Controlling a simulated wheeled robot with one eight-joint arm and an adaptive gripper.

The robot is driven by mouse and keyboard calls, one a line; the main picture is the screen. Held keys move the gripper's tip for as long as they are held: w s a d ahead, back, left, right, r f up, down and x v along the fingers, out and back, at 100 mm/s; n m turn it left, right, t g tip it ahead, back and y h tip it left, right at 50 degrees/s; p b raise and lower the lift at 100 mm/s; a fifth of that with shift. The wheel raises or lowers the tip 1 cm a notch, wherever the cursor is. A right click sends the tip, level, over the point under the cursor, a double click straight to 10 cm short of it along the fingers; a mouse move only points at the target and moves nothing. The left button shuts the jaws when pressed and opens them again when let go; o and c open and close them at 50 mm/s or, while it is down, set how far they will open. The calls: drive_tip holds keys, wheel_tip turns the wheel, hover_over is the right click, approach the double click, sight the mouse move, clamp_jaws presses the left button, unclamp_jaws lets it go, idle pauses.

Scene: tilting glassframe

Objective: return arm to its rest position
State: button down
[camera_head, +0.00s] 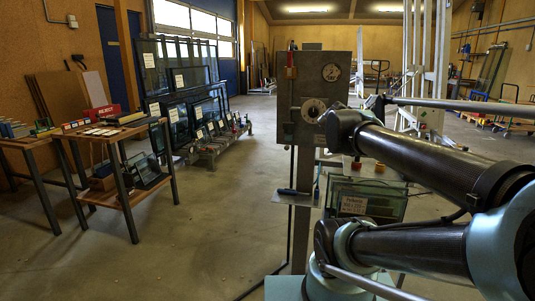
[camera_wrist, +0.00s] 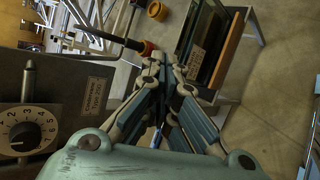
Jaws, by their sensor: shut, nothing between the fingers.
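My gripper (camera_wrist: 165,70) shows in the wrist view with its two linkage fingers drawn together at the tips and nothing held between them. A dark rod with an orange-red end (camera_wrist: 147,48) shows just beyond the fingertips; I cannot tell whether they touch. My gripper is not clearly visible there.
Glass panes with a paper label (camera_head: 353,204) stand below the arm; panes also show in the wrist view (camera_wrist: 203,45). A wooden workbench (camera_head: 110,135) stands at the left, with a glass rack (camera_head: 190,100) behind it. The floor between bench and box is clear.

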drive_tip(key=s+a+f+m+g+y, duration=0.3)
drive_tip(key=s+a+f+m, duration=0.2)
drive_tip(key=s+f+m, duration=0.2)
drive_tip(key=s+a+f+m+g+y, duration=0.3)
drive_tip(key=s+a+f+m, duration=0.3)
drive_tip(key=f, duration=0.5)
drive_tip(key=shift+s+a+m+y, duration=0.25)
drive_tip(key=shift+s+m+y, duration=0.1)
drive_tip(key=shift+m+y, duration=0.2)
drive_tip(key=shift+w+f, duration=0.25)
drive_tip(key=shift+w, duration=0.2)
